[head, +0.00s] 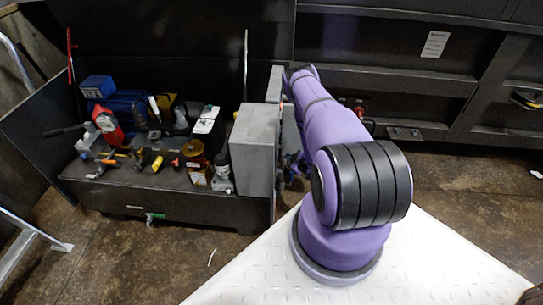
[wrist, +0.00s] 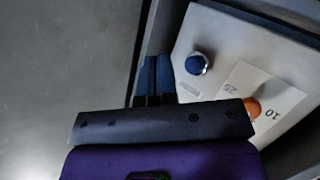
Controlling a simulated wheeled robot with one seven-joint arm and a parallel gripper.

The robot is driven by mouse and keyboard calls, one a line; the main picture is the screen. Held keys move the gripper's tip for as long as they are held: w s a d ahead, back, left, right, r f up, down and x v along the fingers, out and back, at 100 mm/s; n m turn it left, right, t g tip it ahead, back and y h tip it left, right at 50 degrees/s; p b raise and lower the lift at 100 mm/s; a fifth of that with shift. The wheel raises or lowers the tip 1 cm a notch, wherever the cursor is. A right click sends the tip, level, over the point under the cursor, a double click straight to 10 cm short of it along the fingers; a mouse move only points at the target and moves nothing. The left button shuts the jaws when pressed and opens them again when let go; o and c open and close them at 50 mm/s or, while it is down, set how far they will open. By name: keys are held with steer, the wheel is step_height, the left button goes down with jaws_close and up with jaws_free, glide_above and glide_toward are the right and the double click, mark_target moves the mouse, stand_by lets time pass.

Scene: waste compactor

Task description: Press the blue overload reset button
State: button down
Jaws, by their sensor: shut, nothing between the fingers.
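The blue button (wrist: 196,63) shows in the wrist view as a round cap in a pale collar on a light panel (wrist: 225,42). My gripper (wrist: 154,60) is shut and empty, its two dark blue fingers side by side just left of the button. A narrow gap separates them from the button in the picture; I cannot tell the distance in depth. In the head view my purple arm reaches to the grey boxes, and I cannot make out the button or the fingertips there.
A grey box (head: 253,150) stands left of my arm.

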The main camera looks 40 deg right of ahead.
steer(key=shift+w+a, duration=1.35)
steer(key=shift+w, duration=0.2)
stand_by(1.0)
steer(key=shift+w+a, duration=0.25)
steer(key=shift+w, duration=0.05)
steer(key=shift+w+a, duration=0.3)
steer(key=shift+w, duration=0.05)
stand_by(0.9)
stand_by(0.3)
steer(key=shift+s+d, duration=0.55)
steer(key=shift+s, duration=0.1)
steer(key=shift+s+d, duration=0.8)
steer(key=shift+s, duration=0.2)
steer(key=shift+s+d, duration=0.8)
steer(key=shift+s, duration=0.15)
